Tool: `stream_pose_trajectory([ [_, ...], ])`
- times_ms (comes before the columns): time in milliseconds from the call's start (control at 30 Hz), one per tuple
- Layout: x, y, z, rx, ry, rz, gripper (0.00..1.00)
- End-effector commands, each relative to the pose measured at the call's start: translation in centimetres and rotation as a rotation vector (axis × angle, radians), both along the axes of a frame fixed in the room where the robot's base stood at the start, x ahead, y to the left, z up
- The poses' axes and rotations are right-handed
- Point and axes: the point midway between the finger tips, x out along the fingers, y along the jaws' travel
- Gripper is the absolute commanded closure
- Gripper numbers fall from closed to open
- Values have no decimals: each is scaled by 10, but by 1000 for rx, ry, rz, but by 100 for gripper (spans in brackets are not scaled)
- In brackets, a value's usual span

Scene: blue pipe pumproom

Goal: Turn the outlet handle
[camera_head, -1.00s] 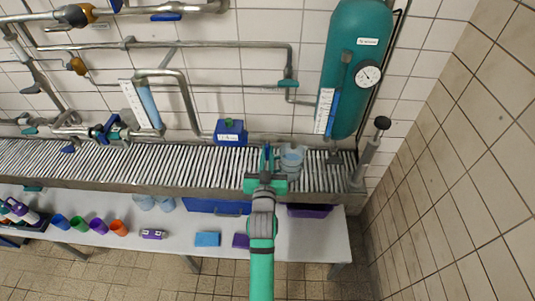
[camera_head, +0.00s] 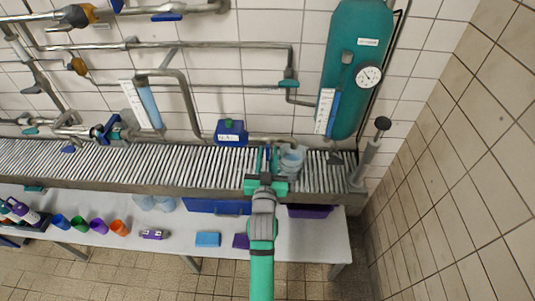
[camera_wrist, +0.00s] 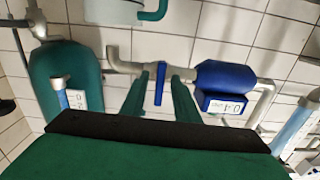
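The outlet handle (camera_wrist: 159,83) is a narrow blue lever on a grey metal outlet pipe (camera_wrist: 124,66). In the wrist view it stands upright between the two green fingers of my gripper (camera_wrist: 159,96), with a gap on each side. The fingers look open and apart from the lever. In the head view my gripper (camera_head: 267,158) reaches over the grate, and a small blue part of the handle (camera_head: 268,152) shows between the fingers. The lever's contact with the fingers is not seen.
A pale blue translucent container (camera_head: 291,160) stands on the slatted grate (camera_head: 200,165) close to the right of my gripper. A blue meter box (camera_head: 230,133) is to its left. A green tank (camera_head: 358,70) stands at the back right. A white table (camera_head: 275,242) is in front.

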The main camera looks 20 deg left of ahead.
Motion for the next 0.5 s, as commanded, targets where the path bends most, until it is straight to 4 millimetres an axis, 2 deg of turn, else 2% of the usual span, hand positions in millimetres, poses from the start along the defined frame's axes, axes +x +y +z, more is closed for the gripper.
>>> stream_pose_trajectory([
  [500,-78,-22,-1,1,1,0,72],
])
